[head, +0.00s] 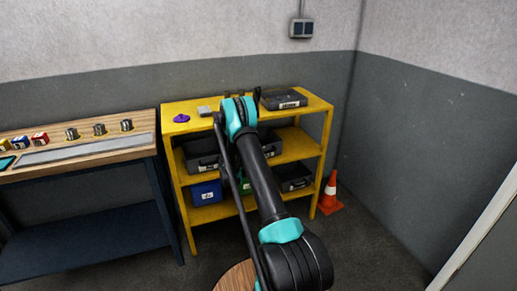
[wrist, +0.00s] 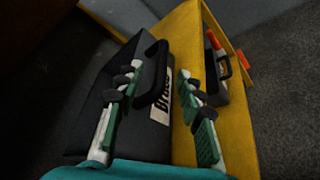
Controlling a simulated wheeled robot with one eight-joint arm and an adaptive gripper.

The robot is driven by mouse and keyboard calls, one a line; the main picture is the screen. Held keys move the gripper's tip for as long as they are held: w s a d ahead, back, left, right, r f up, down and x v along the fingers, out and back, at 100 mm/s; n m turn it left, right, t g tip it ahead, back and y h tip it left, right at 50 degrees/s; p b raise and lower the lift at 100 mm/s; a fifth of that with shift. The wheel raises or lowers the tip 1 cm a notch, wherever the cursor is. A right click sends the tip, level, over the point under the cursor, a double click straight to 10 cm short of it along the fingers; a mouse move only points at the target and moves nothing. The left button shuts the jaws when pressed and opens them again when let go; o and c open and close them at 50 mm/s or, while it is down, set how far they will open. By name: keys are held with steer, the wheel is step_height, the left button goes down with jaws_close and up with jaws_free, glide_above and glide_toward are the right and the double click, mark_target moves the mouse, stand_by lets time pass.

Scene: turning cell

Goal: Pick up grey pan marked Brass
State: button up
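A dark grey pan (wrist: 95,80) with a black handle and a white label fills the left middle of the wrist view. Only the first letters of its label show, and they look like "Br". A dark grey pan (head: 283,98) with a white label sits on the top of the yellow shelf in the head view; its lettering is too small to read. My gripper (wrist: 158,90) is open and empty, its green-and-white fingers apart. The left finger overlaps the pan near its handle, and the right one is over the yellow shelf. I cannot tell whether they touch.
The yellow shelf (head: 178,166) also holds grey pans, a blue pan (head: 207,193), a black pan (head: 293,178) and a purple item (head: 181,118). An orange cone (head: 331,193) stands at its right. A workbench (head: 80,152) is at left. Floor is clear at right.

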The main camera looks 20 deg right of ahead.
steer(key=x, duration=0.4)
steer(key=shift+d, duration=0.45)
jaws_close()
